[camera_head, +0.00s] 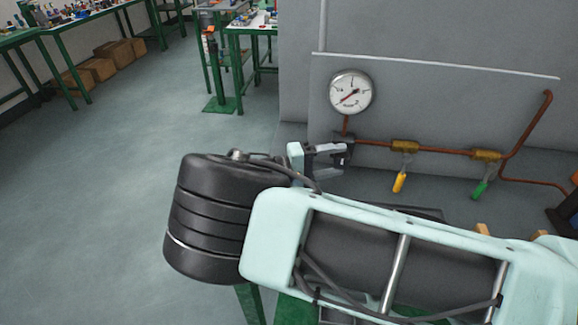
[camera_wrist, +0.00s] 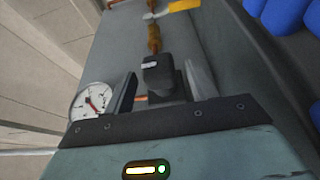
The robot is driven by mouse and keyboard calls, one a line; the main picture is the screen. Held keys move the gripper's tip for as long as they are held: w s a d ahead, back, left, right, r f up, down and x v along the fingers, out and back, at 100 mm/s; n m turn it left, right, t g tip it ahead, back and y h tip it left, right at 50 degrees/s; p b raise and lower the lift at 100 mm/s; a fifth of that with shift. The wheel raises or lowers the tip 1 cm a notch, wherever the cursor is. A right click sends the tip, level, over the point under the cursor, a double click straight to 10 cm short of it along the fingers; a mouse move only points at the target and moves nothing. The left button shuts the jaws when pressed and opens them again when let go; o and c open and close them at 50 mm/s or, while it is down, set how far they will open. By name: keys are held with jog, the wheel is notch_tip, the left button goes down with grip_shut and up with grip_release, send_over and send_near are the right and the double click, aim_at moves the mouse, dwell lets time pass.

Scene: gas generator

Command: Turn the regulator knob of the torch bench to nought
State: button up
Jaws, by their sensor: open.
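The regulator knob (camera_wrist: 158,74) is black with a pale mark on its face. In the wrist view it stands between the two fingers of my open gripper (camera_wrist: 162,80). I cannot tell whether either finger touches it. In the head view my gripper (camera_head: 342,158) is at the left end of the copper pipe, below the round gauge, and it largely hides the knob. The gauge also shows at the left in the wrist view (camera_wrist: 92,100).
The copper pipe (camera_head: 440,150) runs right along the grey panel (camera_head: 430,90). It carries a valve with a yellow handle (camera_head: 399,182) and one with a green handle (camera_head: 480,188). Blue cylinders (camera_wrist: 290,15) show at the upper right of the wrist view. Open floor (camera_head: 110,190) lies left.

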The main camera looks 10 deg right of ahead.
jog(key=a+b, duration=0.1)
jog(key=a, duration=0.4)
jog(key=a+b, duration=0.2)
jog(key=a, duration=0.3)
jog(key=s+a+b, duration=0.1)
jog(key=a+b, duration=0.1)
jog(key=a, duration=0.4)
jog(key=shift+s+f, duration=0.1)
jog(key=shift+f, duration=0.2)
jog(key=shift+a+r, duration=0.1)
jog(key=shift+a, duration=0.45)
jog(key=shift+s, duration=0.1)
jog(key=shift+a, duration=0.1)
